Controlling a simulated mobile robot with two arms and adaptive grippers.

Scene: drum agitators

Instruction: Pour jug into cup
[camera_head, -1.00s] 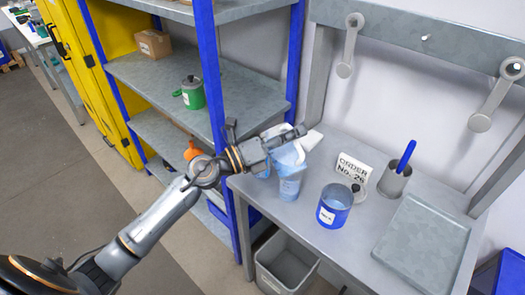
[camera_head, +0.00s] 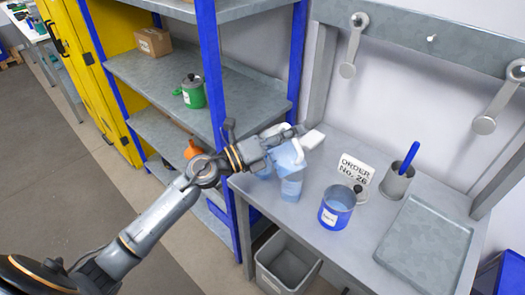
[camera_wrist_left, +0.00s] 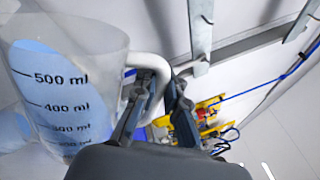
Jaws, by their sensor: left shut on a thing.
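A clear measuring jug (camera_wrist_left: 75,65) with ml marks holds blue liquid; in the wrist view it fills the left side and looks slightly tilted. My left gripper (camera_wrist_left: 158,85) is shut on its white handle. In the head view the gripper (camera_head: 293,132) is above the left end of the workbench, and the jug (camera_head: 285,158) hangs below it, partly hidden by the fingers. A translucent bluish cup (camera_head: 291,188) stands on the bench just below the jug. Whether they touch, or liquid is flowing, I cannot tell. My right gripper is out of view.
On the bench (camera_head: 315,240) are a blue labelled mug (camera_head: 336,208), an order sign (camera_head: 354,170), a grey pot with a blue-handled tool (camera_head: 397,181) and a grey tray (camera_head: 425,247). A shelf post (camera_head: 212,80) stands close to my left forearm. A grey bin (camera_head: 287,262) is below.

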